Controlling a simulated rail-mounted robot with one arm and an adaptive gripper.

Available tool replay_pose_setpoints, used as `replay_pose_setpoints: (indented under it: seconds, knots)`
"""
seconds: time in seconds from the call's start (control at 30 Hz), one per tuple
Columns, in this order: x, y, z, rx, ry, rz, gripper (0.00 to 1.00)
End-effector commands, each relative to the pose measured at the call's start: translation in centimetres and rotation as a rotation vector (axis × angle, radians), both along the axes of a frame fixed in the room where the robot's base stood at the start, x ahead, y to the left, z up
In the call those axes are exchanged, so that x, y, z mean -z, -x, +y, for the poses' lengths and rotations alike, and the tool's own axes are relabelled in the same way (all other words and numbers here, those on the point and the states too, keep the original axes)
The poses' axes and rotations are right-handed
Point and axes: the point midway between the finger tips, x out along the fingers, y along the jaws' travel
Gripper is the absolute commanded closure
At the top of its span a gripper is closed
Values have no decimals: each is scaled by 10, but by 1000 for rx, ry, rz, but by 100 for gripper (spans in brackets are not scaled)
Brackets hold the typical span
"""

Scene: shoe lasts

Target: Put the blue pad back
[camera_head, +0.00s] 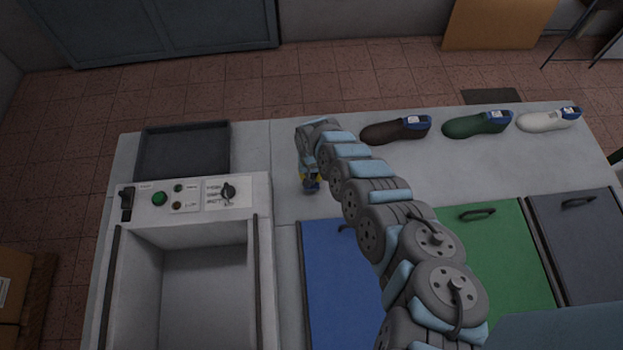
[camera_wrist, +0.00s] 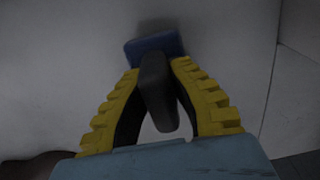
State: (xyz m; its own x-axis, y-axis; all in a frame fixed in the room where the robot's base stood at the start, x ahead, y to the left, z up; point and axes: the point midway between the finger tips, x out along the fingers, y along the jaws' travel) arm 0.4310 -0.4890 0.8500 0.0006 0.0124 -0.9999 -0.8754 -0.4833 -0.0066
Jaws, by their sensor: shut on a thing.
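The blue pad (camera_wrist: 153,46) shows in the wrist view as a blue block at the far end of a dark, rounded grip piece (camera_wrist: 158,92). My gripper (camera_wrist: 158,85) has its yellow fingers closed on this dark piece from both sides. In the head view my gripper (camera_head: 310,181) points down over the bare tabletop, right of the control panel, and a small bit of blue shows at its tip. Most of the held thing is hidden there. I cannot tell whether the pad touches the table.
A dark empty tray (camera_head: 184,124) lies at the back left, behind a white machine (camera_head: 190,224) with an open basin. Brown (camera_head: 392,132), green (camera_head: 474,125) and white (camera_head: 545,120) shoe lasts stand at the back. Blue (camera_head: 335,275), green (camera_head: 505,260) and grey (camera_head: 580,245) handled panels lie in front.

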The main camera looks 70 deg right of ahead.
Motion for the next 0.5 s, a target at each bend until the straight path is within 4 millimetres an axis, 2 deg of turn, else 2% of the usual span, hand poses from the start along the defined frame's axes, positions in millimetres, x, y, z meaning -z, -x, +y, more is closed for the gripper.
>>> replay_pose_setpoints:
  seconds: [0.1,0.5]
  knots:
    - [11,1,1,0,-1,2,100]
    - [13,1,0,0,1,2,100]
